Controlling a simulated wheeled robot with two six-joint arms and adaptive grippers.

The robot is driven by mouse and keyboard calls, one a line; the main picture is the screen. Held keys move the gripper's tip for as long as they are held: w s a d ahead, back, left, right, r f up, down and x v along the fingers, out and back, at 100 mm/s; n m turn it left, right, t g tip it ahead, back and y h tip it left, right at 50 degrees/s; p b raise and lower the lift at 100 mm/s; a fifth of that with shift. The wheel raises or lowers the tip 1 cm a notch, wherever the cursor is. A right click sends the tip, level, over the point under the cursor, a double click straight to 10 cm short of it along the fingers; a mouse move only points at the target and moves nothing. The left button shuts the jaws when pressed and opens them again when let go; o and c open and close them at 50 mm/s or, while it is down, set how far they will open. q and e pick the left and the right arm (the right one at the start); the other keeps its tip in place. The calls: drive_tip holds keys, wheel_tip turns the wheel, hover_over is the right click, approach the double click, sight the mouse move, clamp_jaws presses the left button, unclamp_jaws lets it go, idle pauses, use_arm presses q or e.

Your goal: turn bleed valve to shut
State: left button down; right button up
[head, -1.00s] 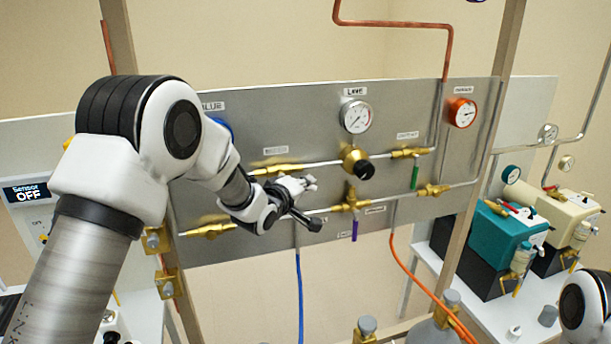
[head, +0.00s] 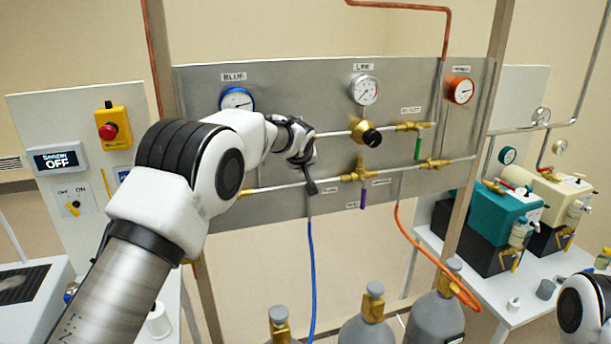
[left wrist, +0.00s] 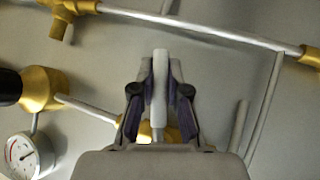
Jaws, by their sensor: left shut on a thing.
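My left gripper (head: 309,180) is at the grey valve panel (head: 280,90), left of the black-knobbed regulator (head: 366,133). In the left wrist view my left gripper (left wrist: 160,80) is shut on a pale valve handle (left wrist: 161,62), with dark pads on both sides. Brass (left wrist: 140,131) shows behind the fingers at the handle's base. My wrist hides this valve in the head view, and its label cannot be read. A valve with a green handle (head: 419,143) and one with a purple handle (head: 363,198) stand to the right. My right gripper is out of view.
Blue (head: 237,99), line (head: 364,90) and orange (head: 460,91) gauges sit on the panel. A blue hose (head: 311,260) and an orange hose (head: 410,265) hang below. Grey cylinders (head: 367,328) stand in front. A sensor box (head: 58,159) reads OFF.

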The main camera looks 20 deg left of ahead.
use_arm(q)
drive_tip(key=shift+s+a+f+m+g+y+p, duration=0.1)
drive_tip(key=shift+s+a+m+g+y+p, duration=0.45)
drive_tip(key=shift+a+g+y+p, duration=0.35)
drive_tip(key=shift+d+f, duration=0.1)
drive_tip(key=shift+d, duration=0.15)
drive_tip(key=c, duration=1.2)
unclamp_jaws()
drive_tip(key=shift+o, duration=0.2)
drive_tip(key=v, duration=1.2)
